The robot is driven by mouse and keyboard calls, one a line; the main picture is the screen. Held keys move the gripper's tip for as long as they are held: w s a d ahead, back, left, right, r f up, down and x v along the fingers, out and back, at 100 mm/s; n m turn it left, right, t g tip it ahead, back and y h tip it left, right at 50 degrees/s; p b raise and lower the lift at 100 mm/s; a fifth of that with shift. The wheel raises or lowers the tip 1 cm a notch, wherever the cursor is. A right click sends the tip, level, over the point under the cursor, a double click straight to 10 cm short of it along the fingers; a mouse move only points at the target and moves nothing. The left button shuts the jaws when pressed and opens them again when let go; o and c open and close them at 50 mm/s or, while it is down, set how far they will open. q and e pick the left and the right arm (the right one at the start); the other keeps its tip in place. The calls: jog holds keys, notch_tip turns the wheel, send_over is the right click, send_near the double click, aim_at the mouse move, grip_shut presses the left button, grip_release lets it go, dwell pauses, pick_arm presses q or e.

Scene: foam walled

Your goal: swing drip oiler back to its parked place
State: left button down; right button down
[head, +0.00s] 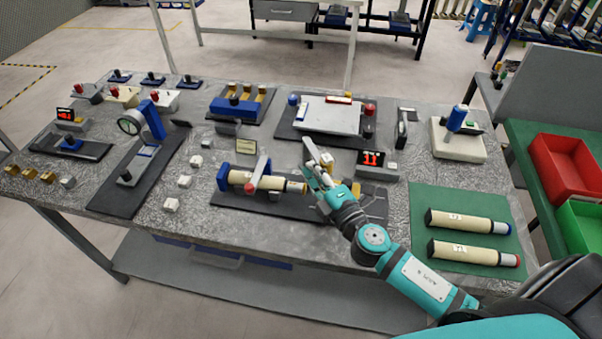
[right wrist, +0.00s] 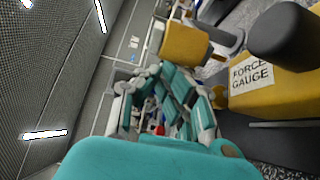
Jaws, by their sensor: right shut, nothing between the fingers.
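No part is labelled as the drip oiler, and I cannot tell for sure which it is. A blue bottle-like piece (head: 457,118) stands upright on a cream base (head: 460,149) at the right rear of the bench. My right gripper (head: 309,153) is shut and empty, above the middle of the bench by the right end of a fixture holding a cream cylinder (head: 272,183). It is well left of the blue piece. A white lever (head: 263,165) crosses that cylinder. The right wrist view shows a yellow block (right wrist: 290,90) labelled FORCE GAUGE close by. My left gripper is out of view.
A red digital display (head: 372,159) stands just right of my right gripper. Two cream cylinders (head: 468,222) lie on a green mat (head: 431,198) at the front right. A round dial on a blue post (head: 152,119) stands at the left. Red and green bins sit beyond the right edge.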

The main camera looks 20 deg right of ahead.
jog(key=shift+s+d+n+y+b, duration=0.15)
jog(key=shift+d+y+b, duration=0.1)
jog(key=shift+d, duration=0.4)
jog(key=shift+s+d+n+y+b, duration=0.15)
jog(key=shift+d+y+b, duration=0.1)
jog(key=shift+d, duration=0.4)
jog(key=shift+w, duration=0.1)
